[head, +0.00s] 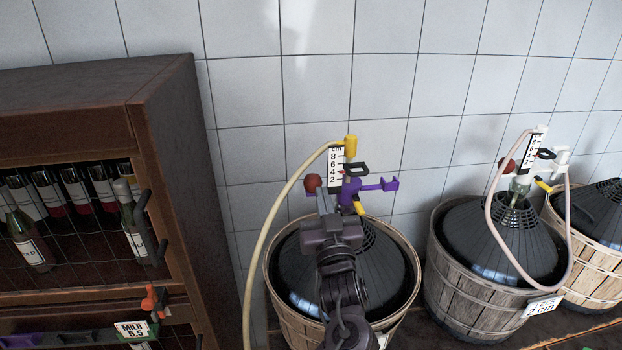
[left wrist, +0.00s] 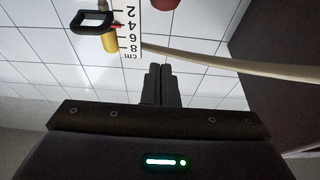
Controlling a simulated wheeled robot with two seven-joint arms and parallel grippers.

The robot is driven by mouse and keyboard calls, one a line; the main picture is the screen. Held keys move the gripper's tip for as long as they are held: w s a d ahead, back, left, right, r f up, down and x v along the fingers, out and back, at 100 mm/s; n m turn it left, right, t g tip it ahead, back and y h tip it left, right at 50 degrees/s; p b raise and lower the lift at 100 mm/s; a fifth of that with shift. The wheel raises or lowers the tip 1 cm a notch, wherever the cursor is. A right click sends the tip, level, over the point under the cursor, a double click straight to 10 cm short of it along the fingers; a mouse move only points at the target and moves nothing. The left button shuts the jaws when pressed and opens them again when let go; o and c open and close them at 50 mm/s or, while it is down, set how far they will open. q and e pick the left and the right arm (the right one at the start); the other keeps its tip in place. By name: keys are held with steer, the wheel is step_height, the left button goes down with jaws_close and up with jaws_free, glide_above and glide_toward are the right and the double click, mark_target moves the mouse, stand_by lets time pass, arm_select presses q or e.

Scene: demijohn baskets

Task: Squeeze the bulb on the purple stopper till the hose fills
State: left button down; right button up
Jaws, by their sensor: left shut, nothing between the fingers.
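The purple stopper (head: 348,195) sits at the top of the dark-covered demijohn in the nearest basket, partly hidden by my left gripper. Its red bulb (head: 313,183) is on its left side; a bit of the bulb (left wrist: 166,2) shows at the top edge of the left wrist view. The cream hose (head: 268,215) runs from the yellow fitting (head: 351,146) down to the left; I cannot tell any liquid inside. A cm scale (head: 337,166) stands upright above the stopper. My left gripper (head: 325,205) is shut and empty, its tips close below the bulb. The right gripper is out of view.
A wooden bottle rack (head: 165,130) stands at the left. A second basket (head: 455,295) with a similar pink-hosed stopper and another basket (head: 592,270) stand at the right. A tiled wall (head: 420,60) is close behind.

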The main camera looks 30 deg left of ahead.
arm_select(q)
step_height(320, 180, up, 4)
steer(key=p, duration=0.5)
glide_above(315, 179)
steer(key=f, duration=0.2)
steer(key=s+f+p, duration=0.1)
steer(key=shift+d+f, duration=0.3)
steer(key=shift+f, duration=0.6)
